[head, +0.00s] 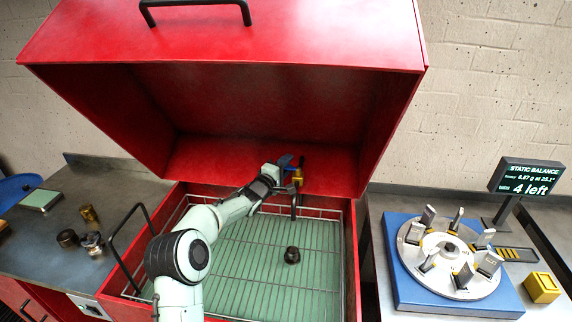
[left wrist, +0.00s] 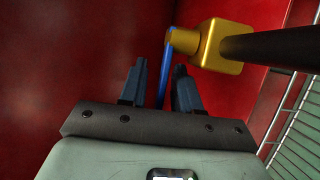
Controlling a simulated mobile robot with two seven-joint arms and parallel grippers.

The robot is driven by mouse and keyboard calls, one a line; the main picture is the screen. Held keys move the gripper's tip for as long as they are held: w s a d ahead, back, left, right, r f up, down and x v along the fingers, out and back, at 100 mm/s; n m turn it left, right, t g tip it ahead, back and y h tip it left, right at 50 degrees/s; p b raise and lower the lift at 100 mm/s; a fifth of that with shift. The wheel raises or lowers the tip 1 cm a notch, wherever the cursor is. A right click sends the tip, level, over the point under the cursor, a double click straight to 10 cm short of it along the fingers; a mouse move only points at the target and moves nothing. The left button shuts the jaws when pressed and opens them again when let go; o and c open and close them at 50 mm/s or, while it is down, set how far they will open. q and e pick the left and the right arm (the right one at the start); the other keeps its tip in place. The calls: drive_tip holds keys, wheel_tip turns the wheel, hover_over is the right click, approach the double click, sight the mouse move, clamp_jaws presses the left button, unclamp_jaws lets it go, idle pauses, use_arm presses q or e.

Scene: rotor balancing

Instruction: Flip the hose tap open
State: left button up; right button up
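The hose tap has a yellow brass body (head: 298,176) on the back wall inside the red cabinet, and the left wrist view shows it at the upper right (left wrist: 222,46). Its thin blue lever (left wrist: 167,72) runs down from the brass body. A dark hose or spout (left wrist: 275,47) extends from the tap. My left gripper (head: 284,164) is at the tap, and in the left wrist view its two fingers (left wrist: 160,80) stand apart with the blue lever showing in the gap between them. Contact with the lever cannot be told. My right gripper is not in view.
The red cabinet's raised hood (head: 230,35) hangs over the basin. A wire rack (head: 240,260) with a dark round part (head: 292,255) lies below my arm. A blue balancing stand (head: 400,275) is at right; small metal parts (head: 88,213) sit on the left bench.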

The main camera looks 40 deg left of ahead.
use_arm(q)
clamp_jaws()
idle(1.4)
